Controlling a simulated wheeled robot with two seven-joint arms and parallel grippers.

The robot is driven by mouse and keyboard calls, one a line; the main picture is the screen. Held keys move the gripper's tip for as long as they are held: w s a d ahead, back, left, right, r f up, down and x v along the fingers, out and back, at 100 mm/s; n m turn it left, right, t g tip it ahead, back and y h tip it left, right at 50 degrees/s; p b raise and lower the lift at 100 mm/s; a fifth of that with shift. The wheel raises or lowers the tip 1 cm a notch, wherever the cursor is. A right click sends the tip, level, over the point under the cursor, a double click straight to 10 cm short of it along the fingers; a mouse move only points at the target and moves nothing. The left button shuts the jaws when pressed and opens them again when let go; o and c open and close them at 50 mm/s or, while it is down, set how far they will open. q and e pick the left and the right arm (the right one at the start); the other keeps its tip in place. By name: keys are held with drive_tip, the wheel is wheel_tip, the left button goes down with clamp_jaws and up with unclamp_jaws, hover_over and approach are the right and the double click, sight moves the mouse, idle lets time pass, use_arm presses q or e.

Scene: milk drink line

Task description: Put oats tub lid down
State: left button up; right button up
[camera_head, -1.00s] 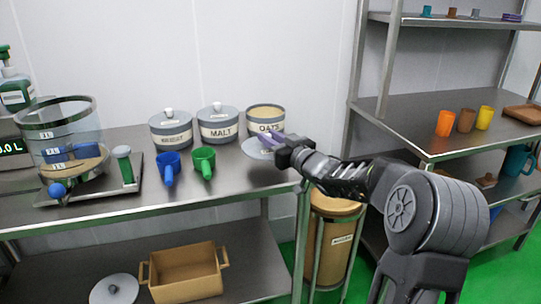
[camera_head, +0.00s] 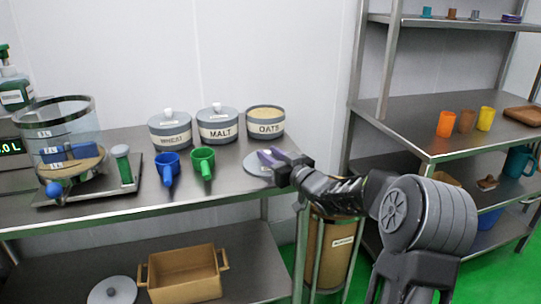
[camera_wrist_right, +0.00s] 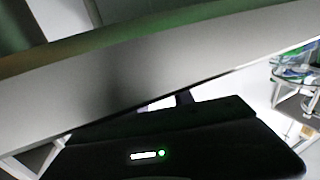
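The oats tub (camera_head: 265,122) stands uncovered at the back of the steel counter, its oats showing. Its grey lid (camera_head: 254,169) is level in front of the tub, at or just above the counter top; I cannot tell whether it touches. My right gripper (camera_head: 266,157), with purple fingers, is over the lid and appears shut on its knob, which the fingers hide. The right wrist view shows a blurred grey slab and the dark gripper body, not the grip. My left gripper is not in view.
Lidded malt (camera_head: 218,133) and wheat (camera_head: 172,139) tubs stand left of the oats tub. Green (camera_head: 203,160) and blue (camera_head: 166,167) scoops lie in front of them. The counter's front edge (camera_head: 230,199) is close to the lid.

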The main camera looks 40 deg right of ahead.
drive_tip(key=o, duration=0.3)
drive_tip(key=shift+r, duration=0.25)
drive_tip(key=s, duration=1.2)
drive_tip(key=shift+a+p, duration=0.1)
drive_tip(key=shift+p, duration=0.25)
